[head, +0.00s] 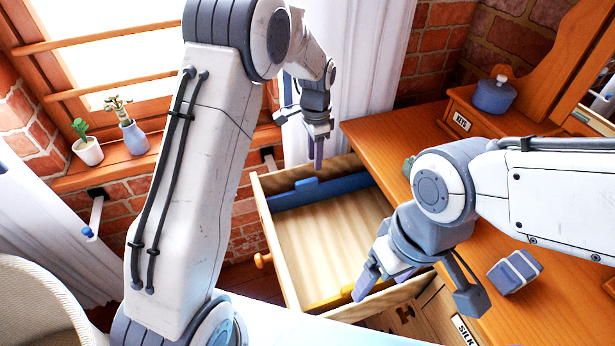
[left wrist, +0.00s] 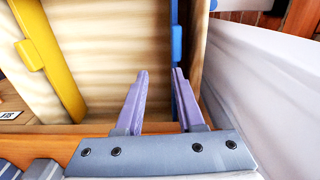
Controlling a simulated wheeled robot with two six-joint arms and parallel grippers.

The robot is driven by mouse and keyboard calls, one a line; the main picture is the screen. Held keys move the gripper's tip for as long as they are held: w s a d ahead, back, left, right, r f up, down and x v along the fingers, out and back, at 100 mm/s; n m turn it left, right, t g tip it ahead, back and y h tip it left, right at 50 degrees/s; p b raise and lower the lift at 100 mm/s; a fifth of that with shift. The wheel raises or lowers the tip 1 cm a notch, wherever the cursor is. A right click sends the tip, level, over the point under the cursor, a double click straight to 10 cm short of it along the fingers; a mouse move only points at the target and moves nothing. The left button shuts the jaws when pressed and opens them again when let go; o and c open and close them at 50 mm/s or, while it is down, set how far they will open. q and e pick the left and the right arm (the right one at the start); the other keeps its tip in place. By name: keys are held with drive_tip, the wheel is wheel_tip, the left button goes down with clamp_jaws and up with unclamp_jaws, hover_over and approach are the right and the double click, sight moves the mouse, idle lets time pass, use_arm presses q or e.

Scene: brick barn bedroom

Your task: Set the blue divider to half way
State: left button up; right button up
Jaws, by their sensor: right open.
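The blue divider (head: 340,187) stands across the open drawer near its far end, with a raised tab on top. It also shows in the left wrist view (left wrist: 176,35) at the right side of the drawer. My left gripper (head: 318,165) points down just above the blue divider, close to its tab. In the left wrist view its two fingers (left wrist: 160,72) are apart, with the right fingertip lined up with the divider; I cannot tell if they touch. My right gripper (head: 382,285) is open and empty over the drawer's near right corner.
A yellow divider (head: 330,302) crosses the drawer's near end, and the drawer floor (head: 325,240) between the dividers is bare. A curtain hangs behind the drawer.

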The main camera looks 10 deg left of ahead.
sight(307, 180)
use_arm(q)
drive_tip(key=w+a+f, duration=0.2)
drive_tip(key=f, duration=0.1)
drive_tip(key=shift+w+a, duration=0.1)
drive_tip(key=shift+a, duration=0.3)
wheel_tip(307, 180, down, 10)
drive_tip(key=shift+r+p, duration=0.15)
drive_tip(key=shift+p, duration=0.5)
clamp_jaws()
idle(0.6)
